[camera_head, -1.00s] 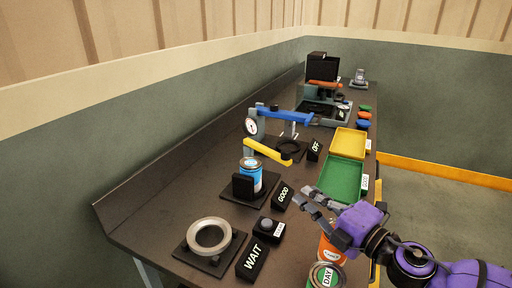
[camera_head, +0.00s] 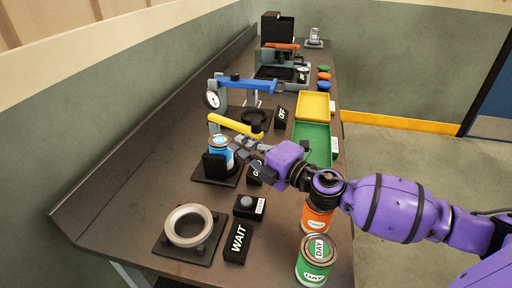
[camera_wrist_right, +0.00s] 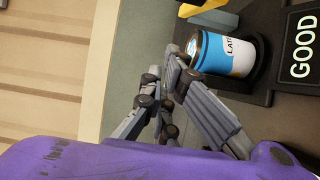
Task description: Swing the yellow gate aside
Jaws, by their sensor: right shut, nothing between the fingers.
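The yellow gate (camera_head: 235,125) is a bar reaching from a grey post, above and just behind the blue-and-white can (camera_head: 218,143). Its edge also shows at the top of the right wrist view (camera_wrist_right: 203,8). The can stands on a black base, and it shows in the right wrist view (camera_wrist_right: 222,52). My right gripper (camera_head: 240,150) is shut and empty, just right of the can and below the gate's free end. I cannot tell whether it touches either. In the right wrist view the fingertips (camera_wrist_right: 165,68) are left of the can. My left gripper is not in view.
The GOOD sign (camera_wrist_right: 301,45) is close by the gripper, partly hidden by my arm in the head view. A grey ring (camera_head: 187,224), WAIT sign (camera_head: 238,242), button box (camera_head: 249,205) and green can (camera_head: 316,262) are nearer. Green (camera_head: 312,126) and yellow (camera_head: 331,107) trays lie right.

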